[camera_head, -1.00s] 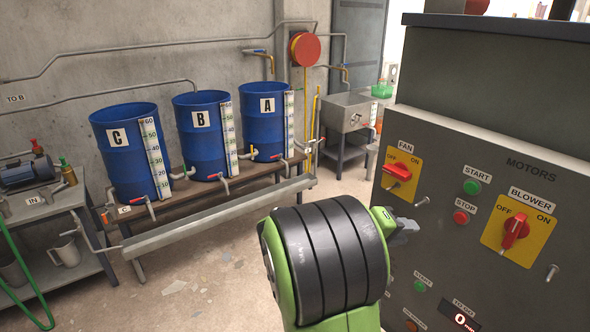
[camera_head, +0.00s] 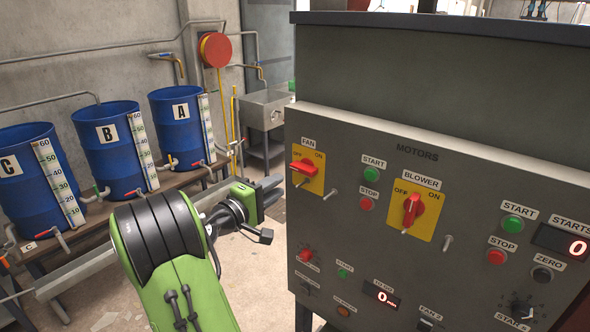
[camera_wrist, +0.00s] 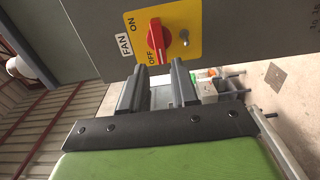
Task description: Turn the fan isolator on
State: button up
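The fan isolator (camera_head: 304,169) is a red rotary handle on a yellow plate at the left end of the grey motors panel. Its handle points toward the OFF mark. In the wrist view the red handle (camera_wrist: 156,42) lies just beyond my fingertips, a little left of the line between them. My gripper (camera_head: 272,189) is left of the panel's edge in the head view, apart from the handle. In the wrist view my gripper (camera_wrist: 159,80) has its two dark fingers spread with nothing between them.
A bare metal peg (camera_head: 331,193) sticks out beside the fan plate. The blower isolator (camera_head: 413,209) is to its right, with green start and red stop buttons between. Blue drums (camera_head: 113,150) stand on a bench at the left.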

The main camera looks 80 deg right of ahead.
aim_at(300, 171)
jog(key=p+x, duration=0.2)
jog(key=x, duration=0.7)
jog(key=shift+s, duration=0.1)
jog(key=shift+a, duration=0.1)
grip_shut()
